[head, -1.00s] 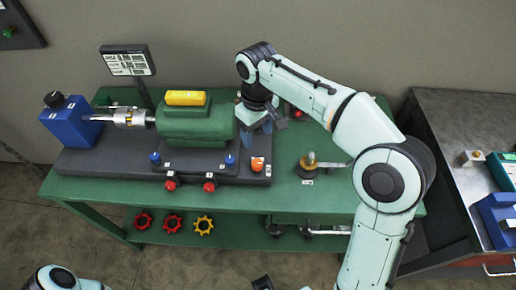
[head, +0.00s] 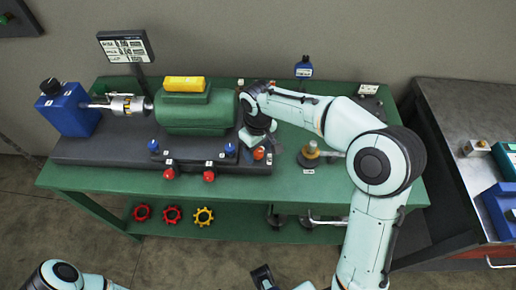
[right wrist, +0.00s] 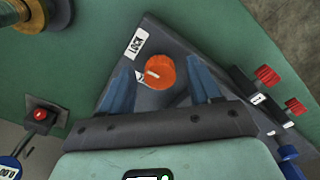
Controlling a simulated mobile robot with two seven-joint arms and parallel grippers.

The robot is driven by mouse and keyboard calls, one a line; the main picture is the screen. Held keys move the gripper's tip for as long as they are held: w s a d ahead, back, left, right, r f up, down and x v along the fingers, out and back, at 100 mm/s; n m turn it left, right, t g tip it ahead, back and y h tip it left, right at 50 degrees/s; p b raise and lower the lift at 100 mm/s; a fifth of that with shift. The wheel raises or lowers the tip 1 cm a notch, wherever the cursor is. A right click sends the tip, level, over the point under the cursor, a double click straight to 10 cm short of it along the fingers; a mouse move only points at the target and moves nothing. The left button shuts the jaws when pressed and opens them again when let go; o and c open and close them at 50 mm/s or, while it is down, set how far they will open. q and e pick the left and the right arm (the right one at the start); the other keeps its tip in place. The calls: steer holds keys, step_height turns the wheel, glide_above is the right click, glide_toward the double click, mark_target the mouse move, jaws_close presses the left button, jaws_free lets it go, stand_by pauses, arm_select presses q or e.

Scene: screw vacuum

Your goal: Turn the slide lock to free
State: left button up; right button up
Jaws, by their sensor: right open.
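The slide lock is a round orange knob (right wrist: 160,72) with a short white mark, on the dark base corner in the right wrist view. The mark lies toward the knob's left side. A white LOCK label (right wrist: 137,43) sits up and left of it. My right gripper (right wrist: 157,68) is open, with one blue finger on each side of the knob; I cannot tell whether they touch it. In the head view the knob (head: 259,153) shows beside my right gripper (head: 250,141). A dark part at the bottom edge (head: 262,277) seems to be my left gripper; its jaws are unclear.
The green motor (head: 195,113) with a yellow block on top stands left of my right gripper. Red knobs (head: 169,174) line the base's front edge. A brass-coloured post (head: 311,150) with a lever stands right of the knob. A second bench is at the far right.

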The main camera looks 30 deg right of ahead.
steer(key=c, duration=1.1)
steer(key=shift+o, duration=0.2)
arm_select(q)
steer(key=shift+r, duration=0.25)
arm_select(e)
steer(key=shift+n, duration=0.4)
steer(key=n+p, duration=0.2)
steer(key=n, duration=0.1)
steer(key=shift+r, duration=0.15)
steer(key=n+p, duration=0.2)
steer(key=n, duration=0.3)
steer(key=n+p, duration=0.2)
steer(key=n, duration=0.2)
steer(key=shift+w+n, duration=0.1)
steer(key=shift+n, duration=0.2)
arm_select(q)
steer(key=w+r+p, duration=0.2)
steer(key=w+r, duration=0.2)
steer(key=r, duration=0.5)
steer(key=shift+w+t, duration=0.3)
steer(key=shift+w, duration=0.1)
arm_select(e)
steer(key=shift+n, duration=2.3)
arm_select(q)
steer(key=shift+r, duration=0.1)
